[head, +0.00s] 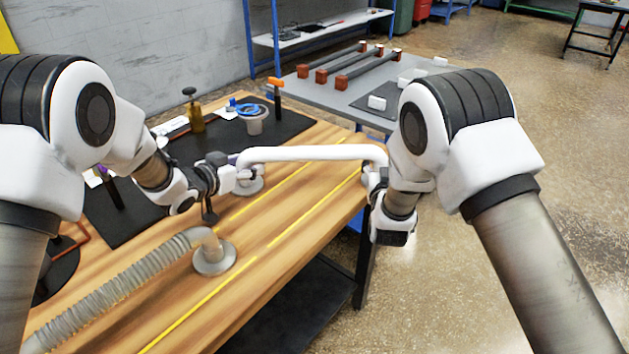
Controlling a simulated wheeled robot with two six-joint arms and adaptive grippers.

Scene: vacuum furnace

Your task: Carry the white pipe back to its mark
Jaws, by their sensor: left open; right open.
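The white pipe (312,154) spans the right part of the wooden table, with both ends bent downward. Its left end is by a round metal flange (250,184); whether it rests in it I cannot tell. My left gripper (228,176) is open beside the pipe's left end. My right gripper (373,182) is open at the pipe's right end, near the table's edge, and is partly hidden by my own wrist. Contact between either gripper and the pipe is not clear. Yellow lines (300,216) run along the tabletop below the pipe.
A grey ribbed hose (118,288) ends at a second flange (214,258) in front. A black mat (180,152) at the back holds a brass bottle (194,112) and a cup (254,122). A grey table (335,98) with bars and white blocks stands behind. Open floor lies right.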

